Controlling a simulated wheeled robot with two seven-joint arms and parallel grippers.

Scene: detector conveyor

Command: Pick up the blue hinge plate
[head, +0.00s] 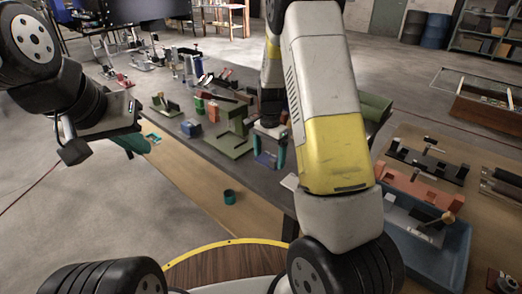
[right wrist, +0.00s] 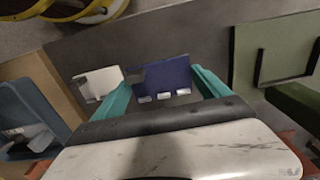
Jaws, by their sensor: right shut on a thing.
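The blue hinge plate (right wrist: 162,76) is between the two teal fingers of my right gripper (right wrist: 160,88) in the right wrist view. The fingers are shut on it, and small light tabs show along its near edge. In the head view my right gripper (head: 269,156) is over the dark conveyor, with the blue plate (head: 267,159) partly visible between its fingers. I cannot tell whether the plate touches the belt. My left gripper (head: 133,145) is at the left, beyond the conveyor's near side; its jaw opening cannot be made out.
A white piece (right wrist: 97,82) lies beside the left finger. A teal cup (head: 230,197) is on the wooden ledge. A blue bin (head: 428,250) is at right.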

